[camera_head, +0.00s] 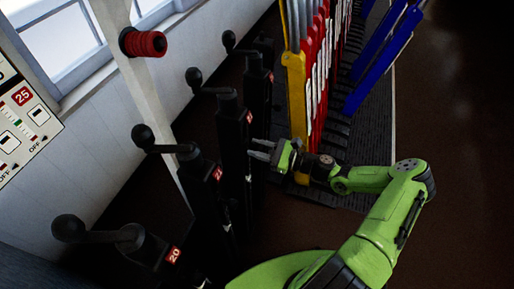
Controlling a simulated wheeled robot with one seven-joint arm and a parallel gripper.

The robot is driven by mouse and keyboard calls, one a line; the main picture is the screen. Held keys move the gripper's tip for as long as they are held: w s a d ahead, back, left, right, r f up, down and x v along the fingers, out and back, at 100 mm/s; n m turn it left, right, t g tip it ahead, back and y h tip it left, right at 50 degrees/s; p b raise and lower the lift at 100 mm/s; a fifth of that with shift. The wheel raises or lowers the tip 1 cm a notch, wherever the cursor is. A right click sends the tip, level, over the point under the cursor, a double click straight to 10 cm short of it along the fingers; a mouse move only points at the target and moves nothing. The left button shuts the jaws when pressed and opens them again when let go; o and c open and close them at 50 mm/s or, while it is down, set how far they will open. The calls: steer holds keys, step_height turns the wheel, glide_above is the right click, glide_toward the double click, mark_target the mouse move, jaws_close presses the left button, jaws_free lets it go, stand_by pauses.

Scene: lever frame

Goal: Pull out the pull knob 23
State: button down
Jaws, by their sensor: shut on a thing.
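A row of black posts with crank handles runs away from me, each with a small red number plate; the nearest reads 20, and the others are too small to read surely. The farthest post (259,92) has its plate near the top. My green gripper (259,149) points left, low beside this post, its two grey fingers level with the post's lower part. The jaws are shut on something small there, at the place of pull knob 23. The knob itself is hidden by the fingers and too small to make out.
Nearer crank handles (70,228) stand at the left, close to a pale upright with a red knob (143,43). Red, yellow and blue levers (318,80) stand just behind and right of my gripper. The dark floor (465,170) at the right is clear.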

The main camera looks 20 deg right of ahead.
steer(key=shift+f+v, duration=0.25)
steer(key=shift+v, duration=0.8)
steer(key=c, duration=0.8)
jaws_free()
steer(key=shift+r, duration=0.1)
steer(key=p+v, duration=0.2)
steer(key=v, duration=1.3)
steer(key=shift+s+d, duration=0.25)
steer(key=shift+d, duration=0.1)
steer(key=shift+r, duration=0.1)
